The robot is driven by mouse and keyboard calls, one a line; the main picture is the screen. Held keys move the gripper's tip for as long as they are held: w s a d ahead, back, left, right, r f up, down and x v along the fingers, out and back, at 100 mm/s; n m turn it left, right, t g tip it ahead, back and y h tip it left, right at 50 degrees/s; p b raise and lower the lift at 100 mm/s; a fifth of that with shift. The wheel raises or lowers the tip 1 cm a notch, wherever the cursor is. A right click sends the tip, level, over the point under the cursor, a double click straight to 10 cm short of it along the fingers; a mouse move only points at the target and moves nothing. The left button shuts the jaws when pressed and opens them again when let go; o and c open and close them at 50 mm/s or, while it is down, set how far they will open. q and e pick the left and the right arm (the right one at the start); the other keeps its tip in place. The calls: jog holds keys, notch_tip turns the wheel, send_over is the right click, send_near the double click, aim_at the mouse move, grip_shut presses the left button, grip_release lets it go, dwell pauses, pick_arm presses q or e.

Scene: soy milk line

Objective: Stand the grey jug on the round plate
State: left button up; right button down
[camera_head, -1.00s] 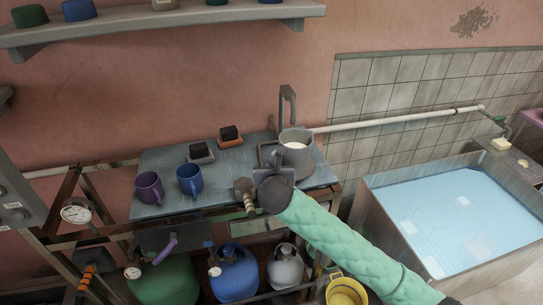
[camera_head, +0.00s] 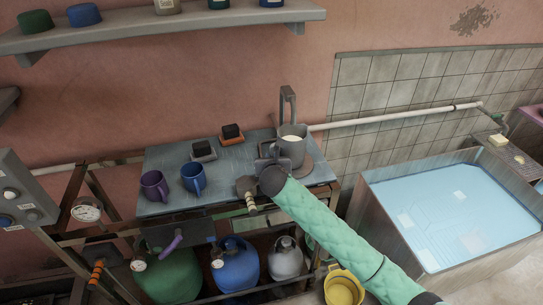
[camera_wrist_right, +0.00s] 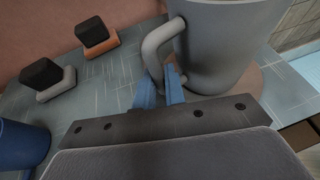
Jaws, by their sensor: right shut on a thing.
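The grey jug (camera_head: 291,152) is upright with white liquid inside, at the right end of the metal worktop. My right gripper (camera_head: 268,163) is at its near left side. In the right wrist view its blue fingers (camera_wrist_right: 160,90) are shut on the handle of the jug (camera_wrist_right: 222,45). The round plate (camera_head: 313,166) is a brownish disc under the jug; its rim also shows at the jug's right in the wrist view (camera_wrist_right: 246,82). Whether the jug's base touches the plate is hidden. My left gripper is not in view.
A blue mug (camera_head: 193,179) and a purple mug (camera_head: 154,186) stand at the worktop's left. Two black blocks on small bases (camera_head: 203,150) (camera_head: 231,134) are farther back. A grey tap (camera_head: 288,105) rises behind the jug. A water basin (camera_head: 450,210) is at right.

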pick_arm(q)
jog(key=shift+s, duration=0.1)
pick_arm(e)
jog(key=shift+f, duration=0.1)
jog(key=c, duration=1.5)
grip_release()
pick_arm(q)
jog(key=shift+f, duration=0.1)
pick_arm(e)
jog(key=shift+s, duration=0.3)
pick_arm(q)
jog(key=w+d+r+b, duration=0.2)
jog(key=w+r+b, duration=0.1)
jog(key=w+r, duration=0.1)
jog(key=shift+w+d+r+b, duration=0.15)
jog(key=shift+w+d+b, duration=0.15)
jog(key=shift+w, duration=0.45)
pick_arm(e)
jog(key=shift+v, duration=5.7)
